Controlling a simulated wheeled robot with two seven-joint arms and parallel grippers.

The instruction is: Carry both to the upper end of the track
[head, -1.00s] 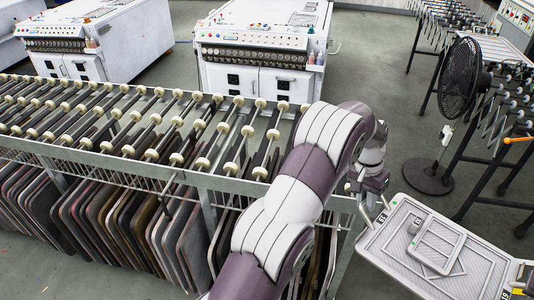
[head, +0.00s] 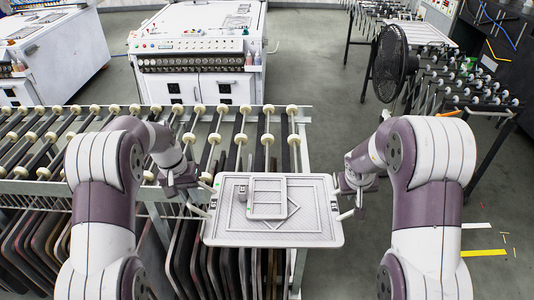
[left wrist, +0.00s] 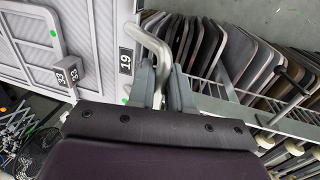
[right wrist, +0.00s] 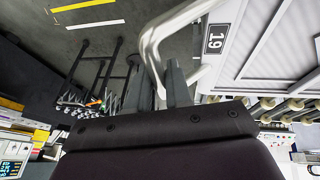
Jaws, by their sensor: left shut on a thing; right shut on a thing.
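A light grey ribbed tray (head: 235,236) is held out in front of me, roughly level. Thin lines, like a tilted square, show around the frame. My left gripper (head: 200,211) is shut on the tray's left handle, a bent metal bar (left wrist: 155,48). My right gripper (head: 343,214) is shut on the right handle (right wrist: 152,40). Labels reading 19 sit beside both handles. I cannot tell which part is the track.
A roller rack (head: 215,139) runs behind and left of the tray, with several dark panels (head: 35,240) stored below. A white machine (head: 197,55) stands behind it. A black fan (head: 391,65) and another roller rack (head: 480,105) stand right. Grey floor lies between.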

